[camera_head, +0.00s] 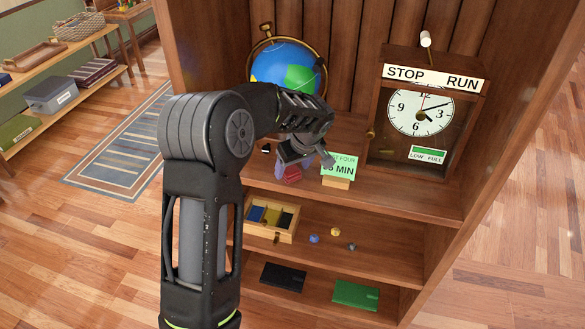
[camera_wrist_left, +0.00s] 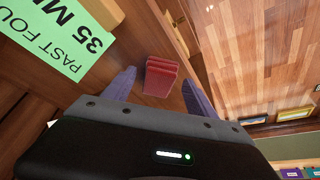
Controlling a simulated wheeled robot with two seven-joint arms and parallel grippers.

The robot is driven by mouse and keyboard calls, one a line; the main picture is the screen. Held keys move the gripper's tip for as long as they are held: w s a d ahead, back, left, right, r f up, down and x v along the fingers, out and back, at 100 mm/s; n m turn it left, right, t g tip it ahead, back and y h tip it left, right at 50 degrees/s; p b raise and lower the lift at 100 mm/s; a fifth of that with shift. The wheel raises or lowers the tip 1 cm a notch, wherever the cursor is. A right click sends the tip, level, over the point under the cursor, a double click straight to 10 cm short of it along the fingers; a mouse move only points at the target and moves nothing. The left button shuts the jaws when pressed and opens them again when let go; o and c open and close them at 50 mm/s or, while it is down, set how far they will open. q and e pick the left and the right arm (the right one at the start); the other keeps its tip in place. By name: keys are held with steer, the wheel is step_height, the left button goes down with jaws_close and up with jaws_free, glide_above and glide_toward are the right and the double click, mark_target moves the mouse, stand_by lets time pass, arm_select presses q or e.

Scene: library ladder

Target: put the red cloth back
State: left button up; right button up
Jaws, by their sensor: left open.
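The red cloth (camera_head: 291,175), a small folded block, lies on the upper shelf board (camera_head: 400,199) near its front edge, left of the green card. It is partly hidden by my left gripper (camera_head: 293,163) in the head view. In the left wrist view the red cloth (camera_wrist_left: 160,77) shows between the two purple fingers of my left gripper (camera_wrist_left: 158,84). The fingers are spread, with a gap on each side of the cloth. My right gripper is not in view.
A green "35 MIN" card (camera_head: 339,168) stands just right of the cloth. A globe (camera_head: 286,66) and a clock (camera_head: 421,112) stand behind. Below are a wooden tray (camera_head: 288,235) with blue, yellow and dark compartments, small round objects, and black (camera_head: 283,277) and green (camera_head: 356,294) flat items.

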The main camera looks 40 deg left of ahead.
arm_select(q)
steer(key=b+v, duration=0.1)
steer(key=v, duration=1)
steer(key=shift+s+d, duration=0.1)
stand_by(0.5)
